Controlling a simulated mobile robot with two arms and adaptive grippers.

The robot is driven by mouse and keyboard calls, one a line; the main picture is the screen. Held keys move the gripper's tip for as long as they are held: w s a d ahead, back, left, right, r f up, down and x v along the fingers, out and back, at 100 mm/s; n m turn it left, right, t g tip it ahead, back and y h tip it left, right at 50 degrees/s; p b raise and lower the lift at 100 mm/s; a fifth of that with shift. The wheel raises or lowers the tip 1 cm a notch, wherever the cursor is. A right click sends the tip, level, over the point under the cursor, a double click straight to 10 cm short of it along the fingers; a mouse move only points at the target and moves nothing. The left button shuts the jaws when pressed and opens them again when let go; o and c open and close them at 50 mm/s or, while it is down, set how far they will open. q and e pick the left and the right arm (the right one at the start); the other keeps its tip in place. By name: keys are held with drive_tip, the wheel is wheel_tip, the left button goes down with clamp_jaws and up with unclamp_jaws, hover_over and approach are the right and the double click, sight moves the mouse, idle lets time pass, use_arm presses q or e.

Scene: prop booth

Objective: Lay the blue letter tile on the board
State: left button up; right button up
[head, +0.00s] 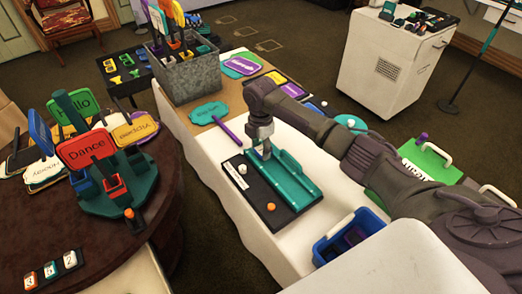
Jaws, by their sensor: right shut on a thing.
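My right gripper (265,148), on the arm that comes in from the right, points down over a black board with a teal ledge (295,182). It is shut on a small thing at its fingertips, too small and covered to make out. I cannot tell whether its tip touches the teal part. The black board (245,205) lies on the white-covered table, with a white knob (242,169) and an orange knob (271,207) on it. No blue letter tile can be made out clearly. My left gripper is not in view.
A metal bin (187,80) with several paddle signs stands at the table's far end. A teal paddle (209,112) lies nearer. A blue basket (345,238) is at the near right. A round table at left holds a teal sign rack (130,190) and small tiles (51,270).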

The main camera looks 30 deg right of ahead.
sight(261, 150)
drive_tip(key=shift+f, duration=0.85)
drive_tip(key=shift+f, duration=0.15)
drive_tip(key=o, duration=1)
wheel_tip(261, 150, up, 12)
drive_tip(key=shift+r, duration=0.2)
drive_tip(key=shift+f, duration=0.1)
